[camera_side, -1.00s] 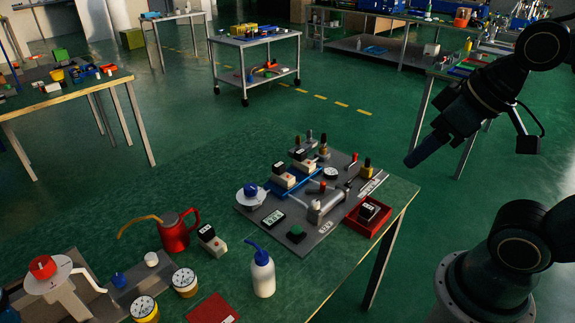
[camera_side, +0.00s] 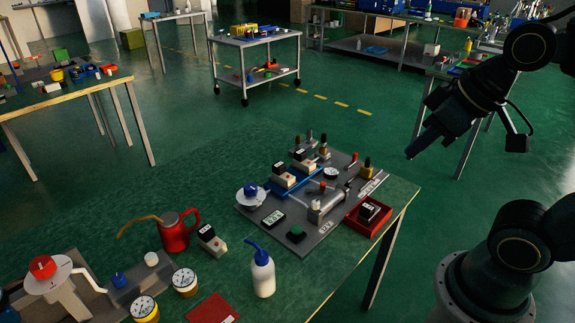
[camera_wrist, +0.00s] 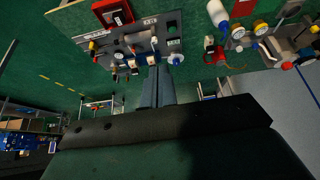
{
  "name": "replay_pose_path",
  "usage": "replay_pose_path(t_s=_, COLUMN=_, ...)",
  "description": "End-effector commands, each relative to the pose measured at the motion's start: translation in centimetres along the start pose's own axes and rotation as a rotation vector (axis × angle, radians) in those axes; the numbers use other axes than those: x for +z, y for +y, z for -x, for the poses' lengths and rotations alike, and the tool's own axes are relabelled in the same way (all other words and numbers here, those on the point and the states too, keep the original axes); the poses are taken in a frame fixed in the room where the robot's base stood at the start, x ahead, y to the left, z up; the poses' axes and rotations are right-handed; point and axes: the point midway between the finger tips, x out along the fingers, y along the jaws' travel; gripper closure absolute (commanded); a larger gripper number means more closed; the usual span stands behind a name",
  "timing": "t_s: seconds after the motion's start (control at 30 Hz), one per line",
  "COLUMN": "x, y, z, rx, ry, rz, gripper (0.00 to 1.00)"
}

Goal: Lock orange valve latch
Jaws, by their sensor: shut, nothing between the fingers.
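No plainly orange latch can be picked out. A valve-like fitting with an orange-red knob (camera_side: 43,267) on a white disc and body stands at the near left of the bench, and the knob also shows at the right of the wrist view (camera_wrist: 286,66). A similar fitting with a blue knob (camera_side: 250,188) sits at the left edge of the grey plate (camera_side: 318,241). My gripper (camera_side: 411,153) is shut and empty, in the air to the right of the bench, well apart from both fittings. Its fingers (camera_wrist: 157,88) lie together in the wrist view.
The plate carries several small fittings, a metal cylinder (camera_side: 326,205) and a green button (camera_side: 296,232). A red tray (camera_side: 368,216) is at its right. A red can (camera_side: 175,232), a wash bottle (camera_side: 262,275) and gauges (camera_side: 185,283) stand nearer.

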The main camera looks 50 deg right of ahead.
Motion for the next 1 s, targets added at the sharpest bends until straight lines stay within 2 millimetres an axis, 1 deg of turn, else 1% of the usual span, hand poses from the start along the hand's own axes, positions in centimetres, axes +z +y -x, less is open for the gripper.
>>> replay_pose_path(t_s=0.27, x=-2.4, y=0.7, z=-2.9, rx=0.011, ry=0.008, rz=0.07, gripper=1.0)
replay_pose_path(t_s=0.6, x=-5.3, y=2.1, z=-7.6, rx=0.027, ry=0.03, rz=0.179, gripper=1.0)
replay_pose_path(t_s=1.0, x=-7.5, y=4.3, z=-13.5, rx=0.05, ry=0.053, rz=0.3, gripper=1.0)
